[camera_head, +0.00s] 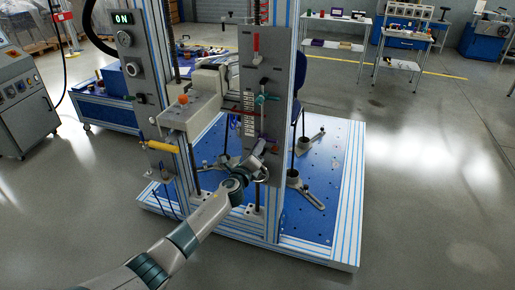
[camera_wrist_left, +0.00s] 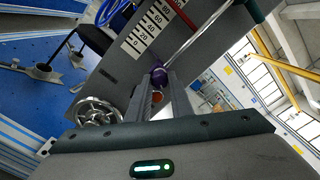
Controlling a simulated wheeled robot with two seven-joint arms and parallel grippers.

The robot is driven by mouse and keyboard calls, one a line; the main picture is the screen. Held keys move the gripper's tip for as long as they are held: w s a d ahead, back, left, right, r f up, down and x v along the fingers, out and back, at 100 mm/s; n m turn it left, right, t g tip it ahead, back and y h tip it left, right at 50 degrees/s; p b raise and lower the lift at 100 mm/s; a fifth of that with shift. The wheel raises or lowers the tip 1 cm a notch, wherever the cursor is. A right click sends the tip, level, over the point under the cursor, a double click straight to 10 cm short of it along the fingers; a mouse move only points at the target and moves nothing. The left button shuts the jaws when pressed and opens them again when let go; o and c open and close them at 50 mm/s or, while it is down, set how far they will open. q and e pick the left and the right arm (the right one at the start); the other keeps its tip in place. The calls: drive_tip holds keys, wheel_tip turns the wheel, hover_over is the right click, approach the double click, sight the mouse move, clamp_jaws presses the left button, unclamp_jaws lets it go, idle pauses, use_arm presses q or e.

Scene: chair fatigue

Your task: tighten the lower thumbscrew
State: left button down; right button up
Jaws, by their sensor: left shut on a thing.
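My left gripper (camera_head: 268,147) reaches up from the lower left to the grey panel (camera_head: 246,75) of the test stand. In the left wrist view its fingers (camera_wrist_left: 160,92) are shut on a purple knob (camera_wrist_left: 160,75), which I take as the lower thumbscrew. The fingers cover part of the knob; in the head view the gripper hides most of it. A small orange-red spot shows between the fingers. A teal thumbscrew (camera_head: 265,98) sits higher on the same panel. A white scale (camera_head: 249,118) is beside it; it also shows in the left wrist view (camera_wrist_left: 148,30). My right gripper is not in view.
A chrome handwheel (camera_wrist_left: 100,112) is close beside my left fingers. A metal rod (camera_wrist_left: 205,30) runs past the knob. A red lever (camera_head: 256,46) is higher on the panel. A yellow handle (camera_head: 162,146) is to the left. The blue base plate (camera_head: 338,150) carries chair feet. Open floor lies right.

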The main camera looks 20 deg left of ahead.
use_arm(q)
drive_tip(key=shift+m, duration=0.4)
drive_tip(key=c, duration=1.6)
unclamp_jaws()
drive_tip(key=shift+o, duration=0.2)
drive_tip(key=shift+s, duration=0.1)
drive_tip(key=s, duration=1.7)
drive_tip(key=shift+s+a+p, duration=0.15)
drive_tip(key=shift+a+p, duration=0.15)
drive_tip(key=shift+p, duration=0.05)
